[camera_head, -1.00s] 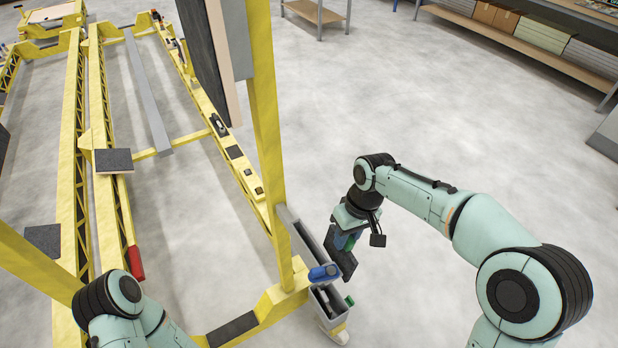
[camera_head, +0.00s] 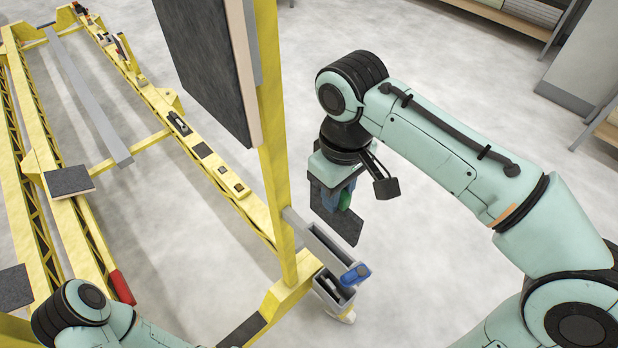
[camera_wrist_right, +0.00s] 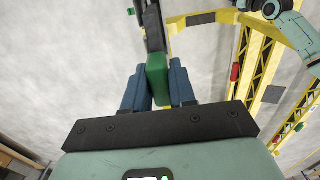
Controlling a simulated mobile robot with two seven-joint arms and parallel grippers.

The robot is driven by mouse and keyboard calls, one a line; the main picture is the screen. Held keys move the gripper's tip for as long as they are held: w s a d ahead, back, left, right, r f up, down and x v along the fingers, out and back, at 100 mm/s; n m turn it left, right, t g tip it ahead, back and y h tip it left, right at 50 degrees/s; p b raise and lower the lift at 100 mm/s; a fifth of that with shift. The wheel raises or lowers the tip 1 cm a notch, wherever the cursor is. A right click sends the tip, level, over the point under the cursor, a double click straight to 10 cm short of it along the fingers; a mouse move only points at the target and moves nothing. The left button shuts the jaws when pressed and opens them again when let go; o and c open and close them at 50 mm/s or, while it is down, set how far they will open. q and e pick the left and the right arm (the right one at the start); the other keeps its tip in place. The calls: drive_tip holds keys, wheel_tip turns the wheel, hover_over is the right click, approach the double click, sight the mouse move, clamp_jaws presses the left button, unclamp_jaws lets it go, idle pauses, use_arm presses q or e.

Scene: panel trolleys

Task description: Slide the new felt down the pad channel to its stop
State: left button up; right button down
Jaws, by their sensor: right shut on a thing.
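My right gripper (camera_head: 332,192) is shut on a green block (camera_head: 345,197) joined to a dark flat felt pad (camera_head: 338,222). In the right wrist view the green block (camera_wrist_right: 158,80) sits between the blue fingers, with the dark pad (camera_wrist_right: 153,28) beyond it. A grey slotted channel (camera_head: 318,240) is fixed at the foot of the yellow post, with a blue clamp or knob (camera_head: 355,274) at its near end. The pad hangs beyond the channel in the picture and looks apart from it. My left arm shows at lower left; its gripper is out of view.
A yellow post (camera_head: 276,150) carries a large dark panel (camera_head: 203,65) just left of my right arm. Yellow trolley frames (camera_head: 150,95) fill the left.

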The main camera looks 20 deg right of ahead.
drive_tip(key=shift+w+a, duration=0.1)
use_arm(q)
drive_tip(key=shift+w+a, duration=0.1)
drive_tip(key=shift+r, duration=0.1)
use_arm(e)
drive_tip(key=shift+s, duration=0.2)
drive_tip(key=b, duration=0.2)
hover_over(334, 226)
drive_tip(key=shift+w+d+f, duration=0.1)
drive_tip(key=shift+w+f, duration=0.05)
drive_tip(key=shift+f, duration=0.9)
drive_tip(key=shift+w+d+f, duration=0.1)
drive_tip(key=shift+w+f, duration=0.05)
drive_tip(key=shift+f, duration=0.85)
drive_tip(key=shift+f+b, duration=0.8)
drive_tip(key=shift+f, duration=0.65)
use_arm(q)
drive_tip(key=s+f, duration=0.1)
drive_tip(key=f, duration=0.1)
drive_tip(key=s+f, duration=0.2)
drive_tip(key=shift+s+f, duration=0.2)
drive_tip(key=shift+f, duration=0.2)
drive_tip(key=shift+w+r+p, duration=0.3)
drive_tip(key=shift+r+p, duration=0.05)
drive_tip(key=shift+r, duration=0.1)
use_arm(e)
drive_tip(key=shift+w, duration=0.1)
